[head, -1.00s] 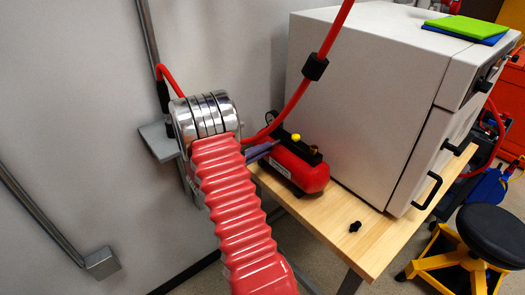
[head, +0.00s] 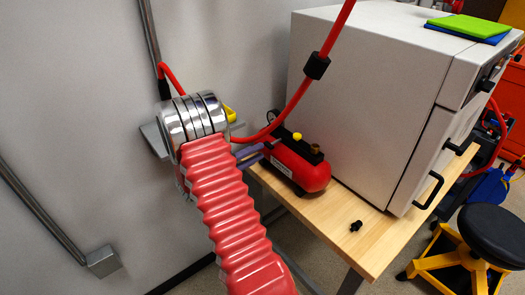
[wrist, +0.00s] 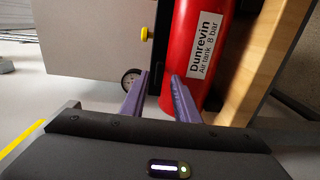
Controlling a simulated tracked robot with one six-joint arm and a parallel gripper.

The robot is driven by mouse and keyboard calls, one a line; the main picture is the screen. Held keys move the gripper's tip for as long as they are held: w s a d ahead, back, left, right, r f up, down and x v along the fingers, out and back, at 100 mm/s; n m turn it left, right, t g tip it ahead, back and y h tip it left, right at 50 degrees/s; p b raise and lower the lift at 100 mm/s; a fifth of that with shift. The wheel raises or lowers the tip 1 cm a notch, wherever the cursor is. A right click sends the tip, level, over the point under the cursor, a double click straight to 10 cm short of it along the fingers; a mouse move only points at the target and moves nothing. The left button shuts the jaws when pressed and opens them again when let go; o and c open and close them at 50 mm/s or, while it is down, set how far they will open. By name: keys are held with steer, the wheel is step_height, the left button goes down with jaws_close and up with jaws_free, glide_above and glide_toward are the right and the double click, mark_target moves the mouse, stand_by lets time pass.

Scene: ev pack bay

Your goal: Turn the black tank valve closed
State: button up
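The red air tank (head: 312,174) lies on the wooden bench, with a yellow knob (head: 297,136) and a brass-coloured fitting (head: 316,149) on top. In the wrist view the tank (wrist: 190,88) shows its "Dunrevin Air tank 8 bar" label, with the yellow knob (wrist: 146,34) and a round gauge (wrist: 132,78) beside it. I cannot clearly pick out the black valve. My gripper (head: 262,151) is at the tank's left end. In the wrist view its lilac fingers (wrist: 160,77) are apart with nothing held between them, pointing at the tank end.
A red hose (head: 298,98) runs down to the tank area. A large pale cabinet (head: 365,110) stands close behind the tank. A small black part (head: 355,226) lies on the bench (head: 375,245).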

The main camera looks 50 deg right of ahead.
steer(key=v, duration=0.9)
steer(key=shift+a, duration=0.3)
steer(key=shift+w+f+n, duration=0.1)
steer(key=shift+n, duration=0.2)
steer(key=s+a+f+n+g+y, duration=0.2)
steer(key=s+a+f+y, duration=0.15)
steer(key=s+f, duration=0.25)
steer(key=s+a+r+y, duration=0.2)
steer(key=s+a+y, duration=0.4)
steer(key=a, duration=0.2)
steer(key=s+a+r+t+y, duration=0.2)
steer(key=a+r+t+y, duration=0.2)
steer(key=a+r, duration=0.6)
steer(key=s+a+r+t+y, duration=0.3)
steer(key=a+r+t, duration=0.4)
steer(key=a+r, duration=0.3)
steer(key=shift+a+t+y, duration=0.3)
steer(key=shift+a+y, duration=0.25)
steer(key=shift+a, duration=0.95)
